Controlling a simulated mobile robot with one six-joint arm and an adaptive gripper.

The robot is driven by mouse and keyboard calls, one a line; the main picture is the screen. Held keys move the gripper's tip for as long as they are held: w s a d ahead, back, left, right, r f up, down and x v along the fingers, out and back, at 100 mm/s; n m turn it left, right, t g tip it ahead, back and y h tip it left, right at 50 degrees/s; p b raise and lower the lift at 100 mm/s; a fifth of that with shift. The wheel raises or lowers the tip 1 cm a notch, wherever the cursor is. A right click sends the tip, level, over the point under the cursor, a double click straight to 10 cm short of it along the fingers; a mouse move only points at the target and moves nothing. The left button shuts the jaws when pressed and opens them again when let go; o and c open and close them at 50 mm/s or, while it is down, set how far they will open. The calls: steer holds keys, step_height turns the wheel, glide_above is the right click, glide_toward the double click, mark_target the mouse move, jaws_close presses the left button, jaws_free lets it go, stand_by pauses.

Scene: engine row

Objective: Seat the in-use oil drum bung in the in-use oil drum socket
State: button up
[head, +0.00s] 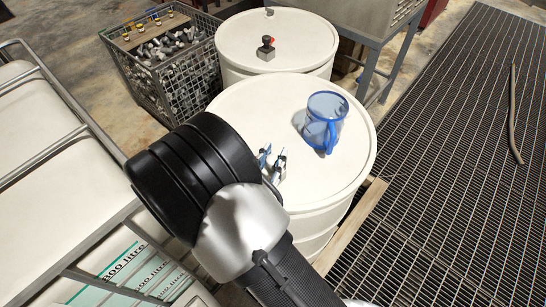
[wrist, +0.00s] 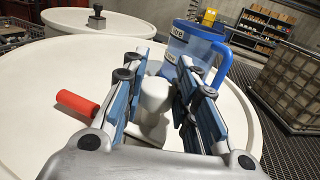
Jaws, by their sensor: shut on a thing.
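My gripper (head: 272,165) is low over the lid of the near off-white oil drum (head: 240,98). In the wrist view, its blue-padded fingers (wrist: 158,98) are closed about a pale, rounded cylindrical piece (wrist: 154,92), which looks like the bung. A paler lower part (wrist: 155,127) shows beneath it, close to the lid. I cannot tell whether this is the socket or part of the bung, nor whether the bung touches the lid. In the head view the piece is largely hidden by my gripper and wrist.
A translucent blue jug (head: 326,122) stands on the same lid, just beyond my gripper. A red cylindrical grip (wrist: 76,103) lies left of the fingers. A second drum (head: 300,36) carries a small dark-knobbed item (head: 266,48). A wire basket (head: 180,62) stands behind left.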

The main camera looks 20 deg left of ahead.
steer(key=o, duration=1.2)
steer(key=shift+c, duration=0.2)
steer(key=shift+s, duration=0.1)
steer(key=s, duration=1.2)
steer(key=shift+d, duration=0.2)
steer(key=shift+w, duration=0.15)
